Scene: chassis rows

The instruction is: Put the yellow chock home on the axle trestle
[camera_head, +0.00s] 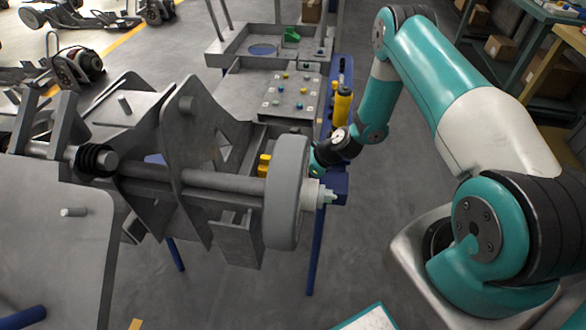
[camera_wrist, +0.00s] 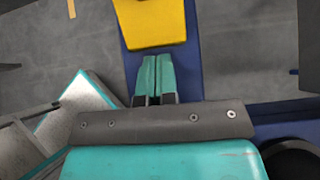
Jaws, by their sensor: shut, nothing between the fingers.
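In the head view, a small yellow block (camera_head: 264,165), which looks like the chock, shows just left of the grey wheel disc (camera_head: 287,190), partly hidden by it. The axle (camera_head: 220,188) runs into that disc, with blue trestle parts (camera_head: 316,245) below. My gripper (camera_head: 316,163) is at the right of the disc, its tips mostly hidden there. In the wrist view, my gripper (camera_wrist: 157,62) is shut and empty. Just beyond its tips is a yellow block (camera_wrist: 155,22) on a blue surface (camera_wrist: 187,62). I cannot tell whether they touch.
A yellow bottle-like item (camera_head: 342,106) stands at the blue rail behind my gripper. Grey trays with small coloured parts (camera_head: 290,95) lie further back. Grey frame plates (camera_head: 50,215) fill the left. Open floor (camera_head: 400,160) lies below my arm.

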